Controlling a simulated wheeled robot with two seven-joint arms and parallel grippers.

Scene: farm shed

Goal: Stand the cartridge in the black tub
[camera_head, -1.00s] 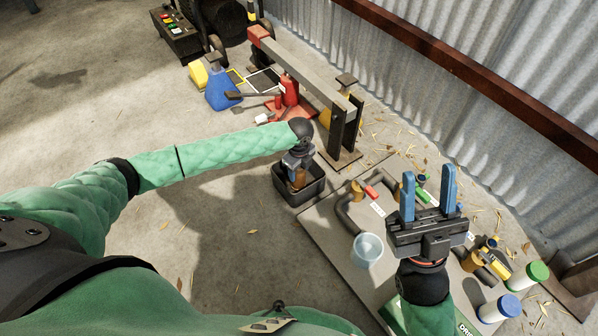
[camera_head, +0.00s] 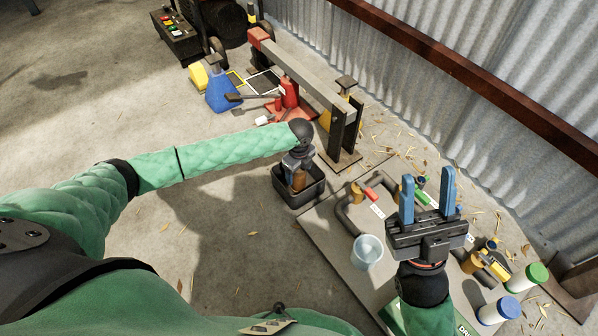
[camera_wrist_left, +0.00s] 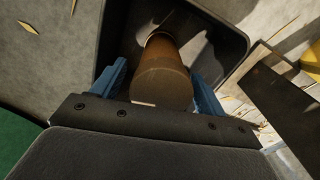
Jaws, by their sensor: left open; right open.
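The brown cartridge (camera_head: 299,180) stands inside the black tub (camera_head: 287,195) on the floor. In the left wrist view the cartridge (camera_wrist_left: 162,75) shows its round end towards the camera, and the tub's rim (camera_wrist_left: 222,25) runs behind it. My left gripper (camera_wrist_left: 160,85) is open, with a blue finger on either side of the cartridge. In the head view my left gripper (camera_head: 297,163) is over the tub and partly hides the cartridge. My right gripper (camera_head: 428,200) is open and empty above the board at the right, with its blue fingers pointing up in the picture.
A grey board (camera_head: 327,240) right of the tub holds a clear cup (camera_head: 367,251), pipe pieces and lidded jars (camera_head: 526,278). A metal beam on a stand (camera_head: 341,132) rises just behind the tub. A blue can (camera_head: 221,92) stands farther back. Floor left of the tub is clear.

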